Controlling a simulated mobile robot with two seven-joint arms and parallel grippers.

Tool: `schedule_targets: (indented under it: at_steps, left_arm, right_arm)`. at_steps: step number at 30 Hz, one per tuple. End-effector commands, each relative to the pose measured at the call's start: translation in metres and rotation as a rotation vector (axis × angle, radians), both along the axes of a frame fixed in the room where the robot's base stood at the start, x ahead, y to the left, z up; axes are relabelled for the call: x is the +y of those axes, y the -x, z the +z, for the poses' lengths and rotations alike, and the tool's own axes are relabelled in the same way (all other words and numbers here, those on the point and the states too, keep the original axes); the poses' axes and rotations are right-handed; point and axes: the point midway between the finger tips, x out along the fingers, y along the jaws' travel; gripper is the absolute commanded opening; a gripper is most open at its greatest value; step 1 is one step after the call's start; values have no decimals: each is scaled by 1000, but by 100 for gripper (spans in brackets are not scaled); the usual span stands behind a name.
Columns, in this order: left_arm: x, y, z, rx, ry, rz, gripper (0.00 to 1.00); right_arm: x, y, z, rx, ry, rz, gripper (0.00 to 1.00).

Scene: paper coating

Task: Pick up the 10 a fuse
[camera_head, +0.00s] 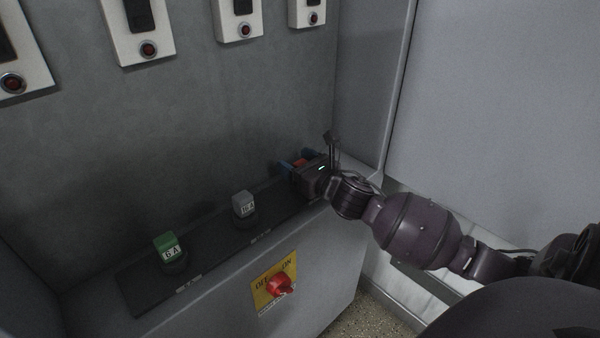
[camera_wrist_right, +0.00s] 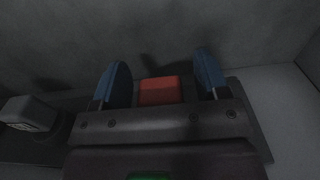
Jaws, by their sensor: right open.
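A red fuse (camera_wrist_right: 160,90) sits between the two blue fingers of my right gripper (camera_wrist_right: 161,85) in the right wrist view, with gaps on both sides. In the head view the red fuse (camera_head: 301,162) shows only in part behind my right gripper (camera_head: 296,164), at the far right end of the dark strip. The gripper is open around it. The fuse's label is hidden, so I cannot read its rating. My left gripper is not in view.
A grey fuse (camera_head: 243,204) and a green fuse marked 6 A (camera_head: 168,247) stand on the dark strip (camera_head: 210,240) to the left. A red OFF/ON knob (camera_head: 280,286) is on the cabinet front. White switch panels (camera_head: 138,30) hang on the back wall. A side wall (camera_head: 372,90) is close on the right.

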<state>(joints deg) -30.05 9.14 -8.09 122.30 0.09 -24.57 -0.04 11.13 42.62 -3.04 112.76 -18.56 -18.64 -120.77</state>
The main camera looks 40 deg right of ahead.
Motion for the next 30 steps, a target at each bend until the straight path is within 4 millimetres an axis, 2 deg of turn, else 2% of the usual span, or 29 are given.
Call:
schedule_targets:
  at_steps: [9,18,20,26,30]
  left_arm:
    - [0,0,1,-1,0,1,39]
    - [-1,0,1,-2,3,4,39]
    - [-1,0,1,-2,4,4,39]
    - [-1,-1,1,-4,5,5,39]
    - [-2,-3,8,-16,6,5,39]
  right_arm:
    - [0,-4,0,0,1,0,68]
    - [0,-4,0,0,1,0,22]
    - [0,-4,1,-1,1,0,15]
    - [0,-4,1,-1,1,0,14]
    - [-2,-4,8,-4,2,-1,14]
